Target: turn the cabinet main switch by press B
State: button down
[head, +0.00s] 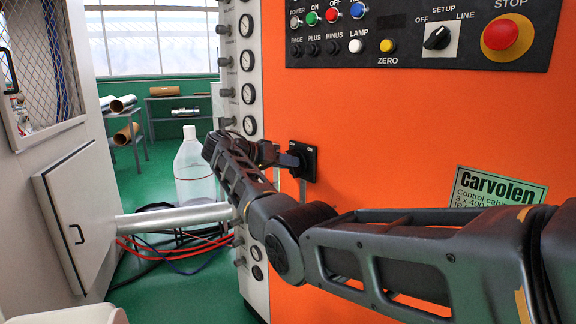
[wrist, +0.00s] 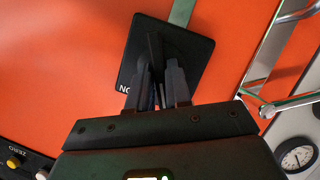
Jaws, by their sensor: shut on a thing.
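The cabinet main switch is a black square plate (head: 309,168) with a black handle, on the orange cabinet front, left of the Carvolen label. In the wrist view the plate (wrist: 187,48) fills the upper middle, tilted in the picture, with its raised handle (wrist: 154,46) near the centre. My gripper (head: 291,160) reaches the switch from the left in the head view. In the wrist view my gripper (wrist: 160,78) is shut on the handle, one finger on each side. Part of the plate's lettering is hidden by the fingers.
A control panel (head: 410,30) with buttons and a red stop knob (head: 507,35) is above. A column of gauges (head: 248,62) edges the cabinet at left. Metal rails (wrist: 262,60) show right in the wrist view.

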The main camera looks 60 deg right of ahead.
jog(key=shift+w+n+g+b, duration=0.15)
jog(key=shift+n+g+b, duration=0.55)
jog(key=shift+n, duration=0.5)
jog(key=c, duration=1.1)
grip_release()
jog(key=shift+f, duration=0.1)
jog(key=shift+c, duration=0.2)
jog(key=shift+a, duration=0.1)
jog(key=b+v, duration=0.1)
jog(key=v, duration=0.6)
jog(key=shift+w+a, duration=0.2)
jog(key=shift+a, duration=0.05)
